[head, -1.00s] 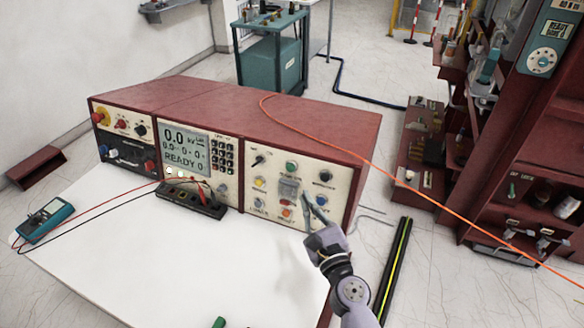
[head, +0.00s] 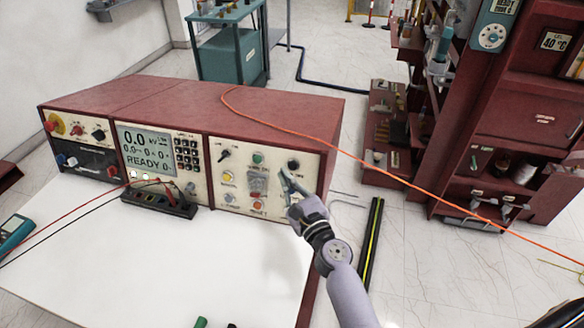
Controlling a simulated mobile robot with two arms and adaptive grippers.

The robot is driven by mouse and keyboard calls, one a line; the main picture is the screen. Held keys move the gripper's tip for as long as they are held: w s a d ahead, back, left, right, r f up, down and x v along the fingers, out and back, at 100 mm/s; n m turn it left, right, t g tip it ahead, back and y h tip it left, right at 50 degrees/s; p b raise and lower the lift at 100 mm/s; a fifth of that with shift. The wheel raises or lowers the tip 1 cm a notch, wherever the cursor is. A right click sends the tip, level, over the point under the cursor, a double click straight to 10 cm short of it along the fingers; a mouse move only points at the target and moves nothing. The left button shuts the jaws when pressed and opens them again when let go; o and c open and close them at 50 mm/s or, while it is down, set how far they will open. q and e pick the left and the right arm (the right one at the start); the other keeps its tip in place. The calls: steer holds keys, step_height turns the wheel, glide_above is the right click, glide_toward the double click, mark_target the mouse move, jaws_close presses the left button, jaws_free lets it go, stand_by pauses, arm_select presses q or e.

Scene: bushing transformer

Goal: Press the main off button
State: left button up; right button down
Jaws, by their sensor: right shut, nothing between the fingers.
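The red control console has a cream right panel (head: 258,178) with several knobs and buttons. It carries a green button (head: 258,158), a yellow button (head: 228,177), a red-orange button (head: 258,205) and a grey covered switch (head: 257,182) in the middle. The labels are too small to read, so I cannot tell which one is the main off button. My right gripper (head: 286,184) is shut and empty, in front of this panel's right side, below the upper right black knob (head: 293,164). It hides part of the panel there; I cannot tell if it touches. My left gripper is not in view.
The console's display (head: 145,150) reads READY. A red knob on a yellow disc (head: 53,126) is at the far left. A black terminal block (head: 158,199) with cables rests on the white tabletop (head: 150,265). An orange cable (head: 370,165) crosses the console top toward the right.

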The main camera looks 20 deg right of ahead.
mark_target(291, 170)
steer(key=shift+w+d+f+b, duration=0.2)
steer(key=shift+w+d, duration=0.25)
steer(key=shift+w, duration=0.2)
steer(key=shift+w+d+f+b, duration=0.1)
steer(key=shift+w+d+f, duration=0.05)
steer(key=shift+w+d, duration=0.4)
steer(key=shift+w+a, duration=0.1)
stand_by(0.5)
steer(key=shift+w+d+f, duration=0.1)
steer(key=shift+w+d, duration=0.1)
steer(key=shift+w, duration=0.1)
steer(key=shift+w+d+f+b, duration=0.1)
steer(key=shift+w+d+b, duration=0.15)
steer(key=shift+w+b, duration=0.1)
stand_by(0.8)
stand_by(0.4)
steer(key=shift+s+a+r+p, duration=0.25)
steer(key=shift+s+a, duration=0.2)
steer(key=shift+s, duration=0.25)
steer(key=shift+s+a+r+p, duration=0.3)
steer(key=shift+s+a, duration=0.4)
steer(key=shift+s, duration=0.3)
steer(key=shift+s+a+r+p, duration=0.25)
steer(key=shift+s+a, duration=0.45)
steer(key=shift+s, duration=0.3)
